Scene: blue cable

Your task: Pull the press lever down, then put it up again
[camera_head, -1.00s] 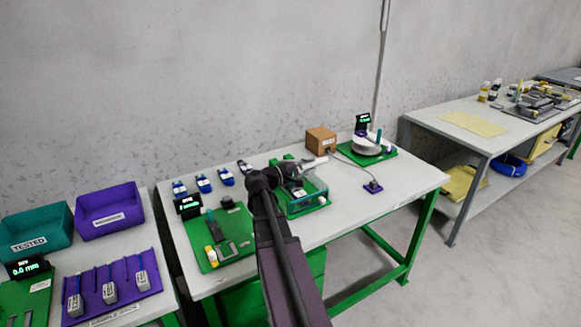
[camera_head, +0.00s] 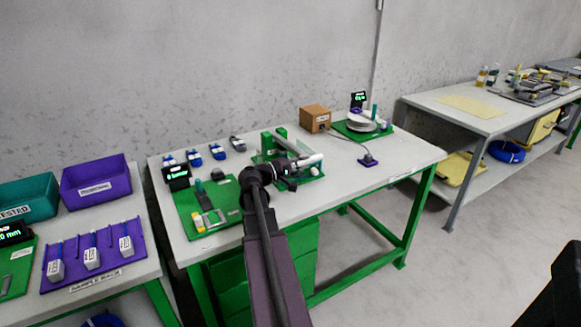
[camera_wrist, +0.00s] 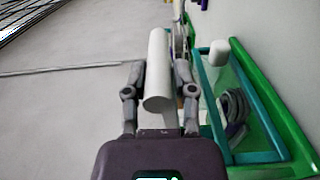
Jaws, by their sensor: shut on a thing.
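The press (camera_head: 275,146) has a green frame and stands on the middle table. Its lever ends in a white cylindrical handle (camera_head: 309,160). My gripper (camera_head: 292,178) is at this handle, partly in front of the press. In the wrist view, the two fingers of my gripper (camera_wrist: 157,80) are shut on the white handle (camera_wrist: 158,65), one on each side. The press's green and teal frame (camera_wrist: 275,110) lies to the right of the handle there, with a white knob (camera_wrist: 219,52) and grey coiled parts inside.
A brown box (camera_head: 314,118) and a green mat with a white spool (camera_head: 361,121) stand right of the press. A green board with small tools (camera_head: 207,208) and a black display (camera_head: 176,176) are to its left. Several blue items lie behind. The table's (camera_head: 390,152) right part is mostly clear.

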